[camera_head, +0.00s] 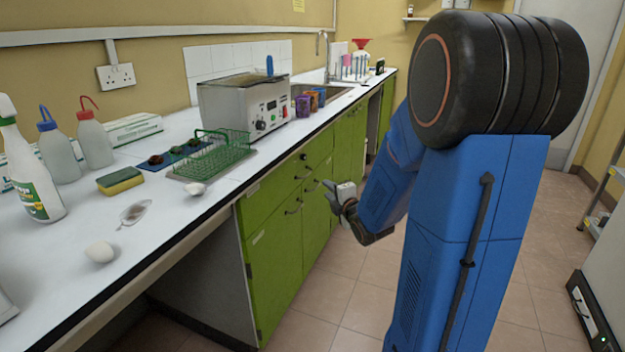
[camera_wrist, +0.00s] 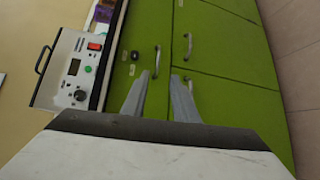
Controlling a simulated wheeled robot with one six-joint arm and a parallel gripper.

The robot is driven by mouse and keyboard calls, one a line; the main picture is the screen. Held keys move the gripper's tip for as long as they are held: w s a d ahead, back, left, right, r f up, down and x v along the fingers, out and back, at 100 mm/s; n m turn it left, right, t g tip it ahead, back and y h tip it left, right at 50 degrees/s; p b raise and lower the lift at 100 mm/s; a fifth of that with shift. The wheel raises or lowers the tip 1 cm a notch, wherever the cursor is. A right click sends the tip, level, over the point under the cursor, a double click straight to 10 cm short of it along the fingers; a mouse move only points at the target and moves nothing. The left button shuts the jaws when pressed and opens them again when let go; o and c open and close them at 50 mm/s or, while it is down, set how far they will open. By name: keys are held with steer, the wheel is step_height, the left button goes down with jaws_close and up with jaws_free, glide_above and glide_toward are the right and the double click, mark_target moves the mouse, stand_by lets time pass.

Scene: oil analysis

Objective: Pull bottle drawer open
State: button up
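Green cabinet fronts (camera_head: 285,205) with metal handles sit under the white counter. All the fronts I can see look closed, and I cannot tell which one is the bottle drawer. My gripper (camera_head: 330,190) is in front of these fronts in the head view, apart from them as far as I can see. In the wrist view my gripper (camera_wrist: 160,76) has its two fingers apart with nothing between them. A handle (camera_wrist: 157,59) shows just beyond the fingertips, and another handle (camera_wrist: 188,46) is to the right.
A grey instrument (camera_head: 245,105) with a control panel stands on the counter (camera_head: 165,190). A green wire rack (camera_head: 215,155), a sponge (camera_head: 120,180) and bottles (camera_head: 93,138) stand nearer. The tiled floor (camera_head: 335,290) in front of the cabinets is clear. A white unit (camera_head: 605,270) stands at the right.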

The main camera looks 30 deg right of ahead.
steer(key=x, duration=1.7)
steer(key=shift+w+r, duration=0.15)
jaws_close()
stand_by(1.1)
